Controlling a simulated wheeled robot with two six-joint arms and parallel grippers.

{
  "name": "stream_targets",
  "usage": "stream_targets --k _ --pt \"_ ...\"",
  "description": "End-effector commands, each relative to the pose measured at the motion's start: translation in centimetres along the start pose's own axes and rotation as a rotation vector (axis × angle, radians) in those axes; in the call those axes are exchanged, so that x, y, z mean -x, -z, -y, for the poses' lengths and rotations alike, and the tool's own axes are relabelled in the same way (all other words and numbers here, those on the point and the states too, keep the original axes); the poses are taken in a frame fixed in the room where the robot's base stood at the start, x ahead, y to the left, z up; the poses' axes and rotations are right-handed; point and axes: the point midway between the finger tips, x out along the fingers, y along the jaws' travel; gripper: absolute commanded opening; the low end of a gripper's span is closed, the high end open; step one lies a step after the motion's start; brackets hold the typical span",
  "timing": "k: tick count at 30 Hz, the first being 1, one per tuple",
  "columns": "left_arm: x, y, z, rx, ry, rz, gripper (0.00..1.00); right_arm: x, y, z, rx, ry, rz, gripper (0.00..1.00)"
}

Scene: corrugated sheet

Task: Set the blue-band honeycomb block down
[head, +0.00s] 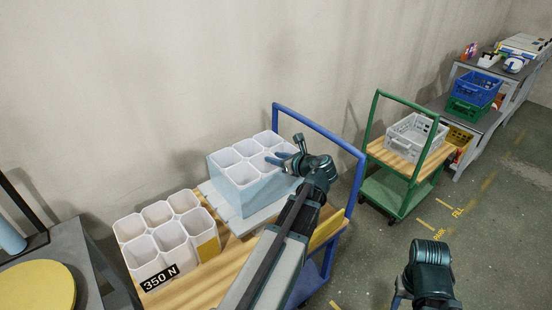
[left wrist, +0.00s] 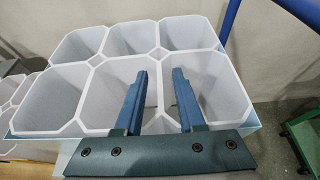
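The blue-band honeycomb block (head: 236,197) has white open cells and a pale blue band. It appears to rest upright on a pale sheet (head: 262,217) on the blue-framed trolley (head: 358,178). My left gripper (head: 281,159) is at the block's top right. In the left wrist view, its two blue fingers (left wrist: 160,76) are apart, astride a wall between two near cells of the block (left wrist: 55,128). Gaps show between the fingers and that wall. My right gripper (head: 400,292) is low at the right, away from the block, its fingertips not clear.
A honeycomb block with a yellow band (head: 207,247) and a "350 N" label stands on the trolley's wooden deck (head: 205,285), left of the blue-band block. A green trolley (head: 385,190) with a grey crate (head: 410,143) stands to the right. A grey table (head: 62,250) is at left.

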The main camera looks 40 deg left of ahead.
Motion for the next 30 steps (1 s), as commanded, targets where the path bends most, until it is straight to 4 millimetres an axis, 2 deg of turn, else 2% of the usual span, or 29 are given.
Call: stream_targets --k 5,12,18,24,30 --pt "2.8 -0.4 -0.1 -0.001 0.003 0.000 0.39 1.4 -0.1 -0.1 0.000 0.000 0.000 0.50" --pt "7.8 -0.4 -0.1 -0.002 0.003 0.001 0.39 3.4 -0.2 -0.3 0.000 0.000 0.000 0.50" --pt "10.7 -0.3 0.0 0.000 0.002 0.000 0.39 4.3 -0.3 -0.4 0.000 0.000 0.000 0.50" --pt "12.0 -0.1 0.0 0.000 0.001 0.000 0.39 4.7 -0.3 -0.5 0.000 0.000 0.000 0.50" --pt "12.1 -0.1 0.0 0.000 0.000 0.000 0.39 4.7 -0.3 -0.5 0.000 0.000 0.000 0.50"
